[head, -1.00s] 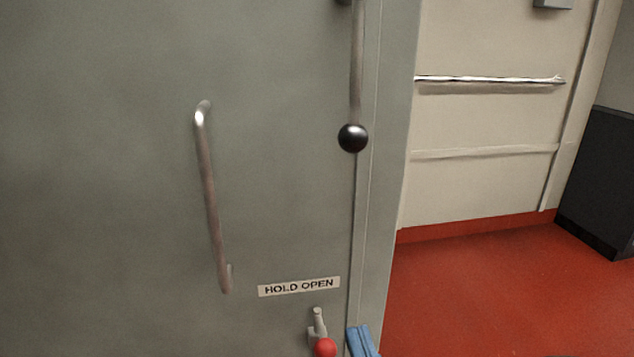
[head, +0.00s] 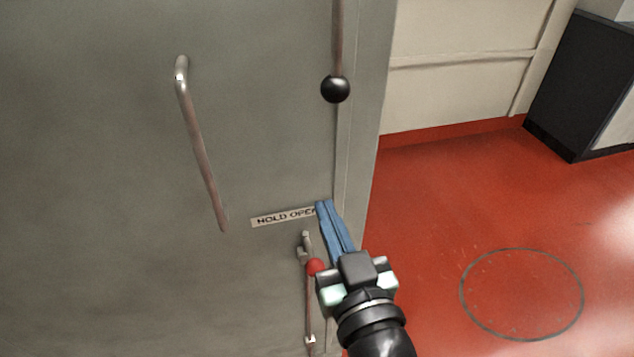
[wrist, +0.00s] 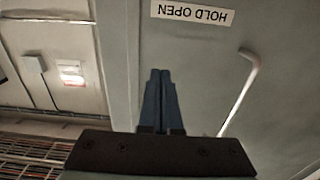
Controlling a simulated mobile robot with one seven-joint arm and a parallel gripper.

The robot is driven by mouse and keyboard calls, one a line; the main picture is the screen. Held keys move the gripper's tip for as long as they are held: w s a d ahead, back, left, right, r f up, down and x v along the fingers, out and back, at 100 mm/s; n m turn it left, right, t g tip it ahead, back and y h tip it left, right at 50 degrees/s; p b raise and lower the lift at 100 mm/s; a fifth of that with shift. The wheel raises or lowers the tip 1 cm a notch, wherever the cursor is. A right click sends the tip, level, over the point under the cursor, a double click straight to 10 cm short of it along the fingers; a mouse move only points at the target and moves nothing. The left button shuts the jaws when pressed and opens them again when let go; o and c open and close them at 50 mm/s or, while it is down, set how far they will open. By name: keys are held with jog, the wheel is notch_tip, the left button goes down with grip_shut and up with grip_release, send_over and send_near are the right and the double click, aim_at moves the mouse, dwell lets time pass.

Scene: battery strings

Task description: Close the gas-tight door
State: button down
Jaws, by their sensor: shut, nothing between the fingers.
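The grey gas-tight door (head: 90,180) fills the left of the head view, with its right edge beside the red floor. A bar handle (head: 200,150) is fixed on its face, and a lever with a black ball knob (head: 335,89) hangs near its edge. A "HOLD OPEN" label (head: 280,217) sits above a small catch with a red knob (head: 315,266). My gripper (head: 324,206) has its blue fingers together and empty, in front of the door's edge and overlapping the label's right end. In the wrist view, the fingers (wrist: 160,75) point toward the door, below the inverted label.
Right of the door lies open red floor (head: 440,230) with a dark ring marked on it. A pale wall (head: 450,90) stands behind. A dark cabinet (head: 580,85) is at the upper right.

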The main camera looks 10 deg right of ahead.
aim_at(312, 175)
jog(key=shift+w+a, duration=0.1)
jog(key=shift+w, duration=2.7)
jog(key=shift+w, duration=0.1)
